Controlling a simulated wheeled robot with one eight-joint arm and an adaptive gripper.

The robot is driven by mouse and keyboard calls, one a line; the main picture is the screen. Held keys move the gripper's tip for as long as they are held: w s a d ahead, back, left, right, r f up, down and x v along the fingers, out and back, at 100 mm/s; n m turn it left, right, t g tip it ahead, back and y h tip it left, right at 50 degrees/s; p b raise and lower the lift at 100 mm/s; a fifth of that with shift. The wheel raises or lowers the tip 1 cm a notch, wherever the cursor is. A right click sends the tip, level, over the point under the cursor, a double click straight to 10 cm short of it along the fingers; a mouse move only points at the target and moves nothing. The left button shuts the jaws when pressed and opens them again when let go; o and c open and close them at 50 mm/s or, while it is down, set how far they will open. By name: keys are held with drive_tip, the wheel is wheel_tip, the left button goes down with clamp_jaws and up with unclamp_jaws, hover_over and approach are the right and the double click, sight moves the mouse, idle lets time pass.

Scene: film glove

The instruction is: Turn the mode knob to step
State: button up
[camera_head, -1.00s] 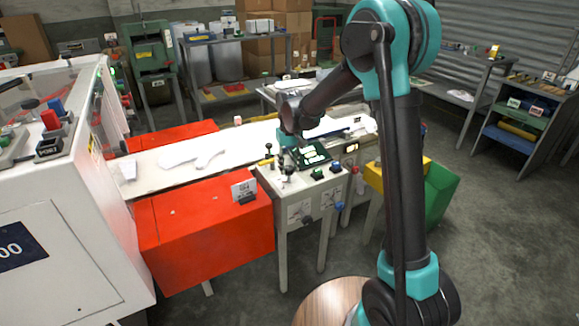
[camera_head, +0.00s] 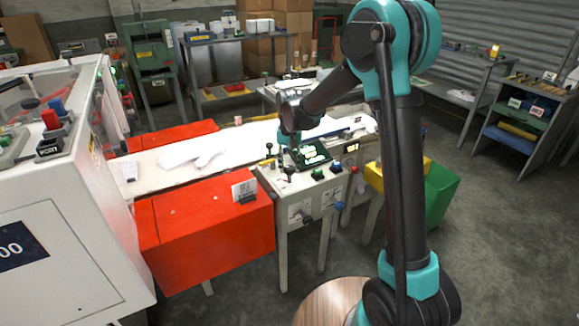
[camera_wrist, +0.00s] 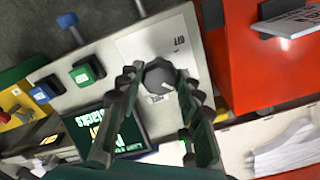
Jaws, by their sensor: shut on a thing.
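The mode knob (camera_wrist: 160,74) is a dark grey round knob with a pale pointer mark, on the pale top of the control stand (camera_head: 300,186). In the wrist view it sits between the fingertips of my gripper (camera_wrist: 159,82), which is shut on it. Small labels (camera_wrist: 180,42) lie beside the knob, too small or blurred to read surely. In the head view my gripper (camera_head: 283,157) points down at the stand's back left part, and its fingers are partly hidden.
A green button (camera_wrist: 87,70) and a blue button (camera_wrist: 42,92) stand on the same panel. A red-orange cabinet (camera_head: 205,226) with a sign holder (camera_head: 245,192) adjoins the stand. A white belt (camera_head: 147,161) carries white gloves (camera_head: 190,157).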

sight(290, 168)
drive_tip(key=o, duration=1.1)
drive_tip(key=shift+o, duration=0.2)
wheel_tip(290, 168, up, 12)
drive_tip(key=s+d+f+t, duration=0.1)
drive_tip(key=s+d+f, duration=0.2)
drive_tip(key=s+d, duration=0.35)
drive_tip(key=s+d+f+t, duration=0.15)
drive_tip(key=s+d, duration=0.25)
drive_tip(key=d, duration=0.6)
drive_tip(key=s+d+f+t, duration=0.1)
drive_tip(key=s+d+f, duration=0.3)
drive_tip(key=s, duration=0.3)
drive_tip(key=s+d+f, duration=0.5)
drive_tip(key=s, duration=0.3)
drive_tip(key=shift+s+d+t, duration=0.25)
drive_tip(key=shift+d+t, duration=0.05)
drive_tip(key=shift+t, duration=0.05)
